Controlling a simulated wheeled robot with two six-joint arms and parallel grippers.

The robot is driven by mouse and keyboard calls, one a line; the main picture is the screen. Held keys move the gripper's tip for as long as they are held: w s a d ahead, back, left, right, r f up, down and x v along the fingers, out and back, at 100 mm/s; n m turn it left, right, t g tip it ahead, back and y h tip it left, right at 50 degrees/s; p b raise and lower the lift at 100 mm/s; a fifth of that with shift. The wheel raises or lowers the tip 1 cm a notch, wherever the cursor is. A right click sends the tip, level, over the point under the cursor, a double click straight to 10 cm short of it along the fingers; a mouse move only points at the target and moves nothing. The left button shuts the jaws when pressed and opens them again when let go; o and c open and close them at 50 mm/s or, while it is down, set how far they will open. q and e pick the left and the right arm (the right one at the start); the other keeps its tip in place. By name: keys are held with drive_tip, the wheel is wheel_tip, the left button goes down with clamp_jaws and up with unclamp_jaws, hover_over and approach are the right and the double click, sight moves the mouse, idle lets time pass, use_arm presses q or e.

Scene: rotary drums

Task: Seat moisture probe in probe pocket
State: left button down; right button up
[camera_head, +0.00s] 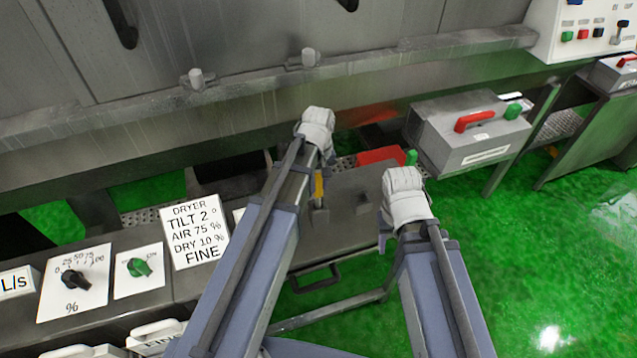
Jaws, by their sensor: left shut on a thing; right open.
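My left gripper (317,128) is above the far part of the grey bench, in front of the machine's lower rail. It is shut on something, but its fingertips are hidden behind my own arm. A narrow yellow piece (319,185) shows just below it, above a small grey block; I cannot tell whether it is the moisture probe or whether it is held. My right gripper (405,200) is open at the bench's right edge, with its jaws mostly hidden. I cannot make out the probe pocket.
A red piece (381,156) lies beyond the bench. A grey box with a red handle (474,121) stands to the right. A dryer sign (194,232), a black knob (75,278) and a green knob (139,267) are on the left. Green floor is open at right.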

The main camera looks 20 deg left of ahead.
sight(319, 173)
use_arm(q)
drive_tip(key=shift+f+b, duration=1.55)
drive_tip(key=shift+b, duration=0.05)
drive_tip(key=c, duration=0.5)
unclamp_jaws()
drive_tip(key=shift+r, duration=0.1)
wheel_tip(319, 173, up, 8)
drive_tip(key=p, duration=0.8)
drive_tip(key=shift+f, duration=0.2)
drive_tip(key=s+d+f+m+b, duration=0.2)
drive_tip(key=s+d+m, duration=0.1)
drive_tip(key=s, duration=0.1)
drive_tip(key=s+d+f+m+b, duration=0.1)
drive_tip(key=s+d+m+b, duration=0.1)
drive_tip(key=s+d+m, duration=0.1)
drive_tip(key=s+d+f+m+y+b, duration=0.1)
drive_tip(key=s+d+f+m+b, duration=0.1)
drive_tip(key=s+d+m, duration=0.2)
drive_tip(key=shift+s+d+f+m, duration=0.1)
drive_tip(key=shift+s+f+m, duration=0.05)
drive_tip(key=shift+s, duration=0.6)
drive_tip(key=shift+s+f+m, duration=0.15)
drive_tip(key=shift+s, duration=0.6)
